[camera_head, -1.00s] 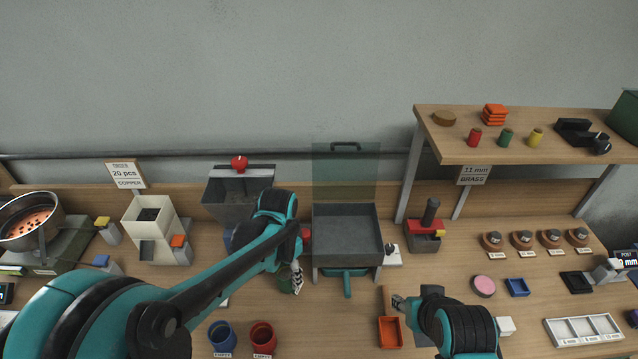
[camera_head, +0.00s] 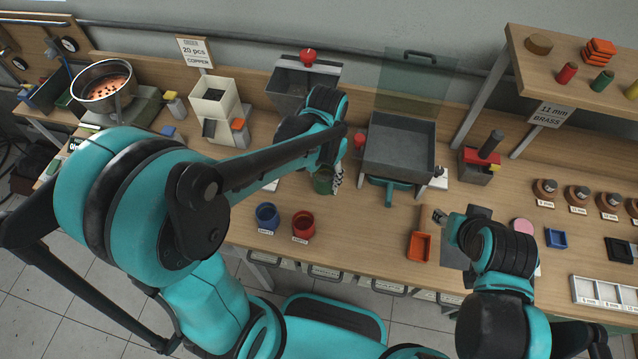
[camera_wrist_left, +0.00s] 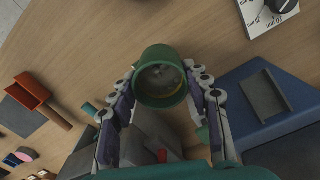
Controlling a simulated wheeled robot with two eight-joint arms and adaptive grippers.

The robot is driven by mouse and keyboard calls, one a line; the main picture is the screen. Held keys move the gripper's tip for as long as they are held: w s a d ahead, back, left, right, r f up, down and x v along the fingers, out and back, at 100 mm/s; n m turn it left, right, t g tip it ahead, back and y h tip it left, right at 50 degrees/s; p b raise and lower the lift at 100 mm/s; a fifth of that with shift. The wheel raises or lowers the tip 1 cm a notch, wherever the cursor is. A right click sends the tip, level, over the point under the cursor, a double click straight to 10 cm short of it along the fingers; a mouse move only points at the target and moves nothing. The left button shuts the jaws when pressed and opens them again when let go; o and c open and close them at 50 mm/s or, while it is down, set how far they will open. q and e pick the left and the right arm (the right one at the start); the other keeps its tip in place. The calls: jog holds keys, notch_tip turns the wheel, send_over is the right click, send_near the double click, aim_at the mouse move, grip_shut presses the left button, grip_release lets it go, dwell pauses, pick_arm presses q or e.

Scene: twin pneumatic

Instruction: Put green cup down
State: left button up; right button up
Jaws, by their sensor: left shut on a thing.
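The green cup (camera_head: 323,181) is behind the blue and red cups, left of the grey tray. My left gripper (camera_head: 334,172) is shut on it, mostly behind my arm in the head view. In the left wrist view the green cup (camera_wrist_left: 160,82) sits between the two fingers (camera_wrist_left: 163,92), its round opening facing the camera. Its inside looks grey; I cannot tell what is in it. I cannot tell whether its base touches the table. My right gripper (camera_head: 440,217) is near the orange tray, small and partly hidden by its arm, so its jaws are unclear.
A blue cup (camera_head: 267,217) and a red cup (camera_head: 303,224) stand near the table's front edge. The grey tray (camera_head: 399,150) stands to the right of the green cup. An orange tray (camera_head: 419,246) lies farther right. Bare table (camera_head: 352,225) shows between the red cup and orange tray.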

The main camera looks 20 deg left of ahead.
aim_at(316, 183)
pick_arm(q)
jog(key=shift+w+a+f, duration=0.15)
jog(key=shift+a+f, duration=0.3)
jog(key=shift+a, duration=0.2)
jog(key=shift+w+a+f, duration=0.15)
jog(key=shift+a+f, duration=0.3)
jog(key=shift+a, duration=0.15)
jog(key=shift+f+b, duration=1.05)
jog(key=shift+f, duration=0.9)
jog(key=shift+f, duration=0.1)
jog(key=o, duration=1.3)
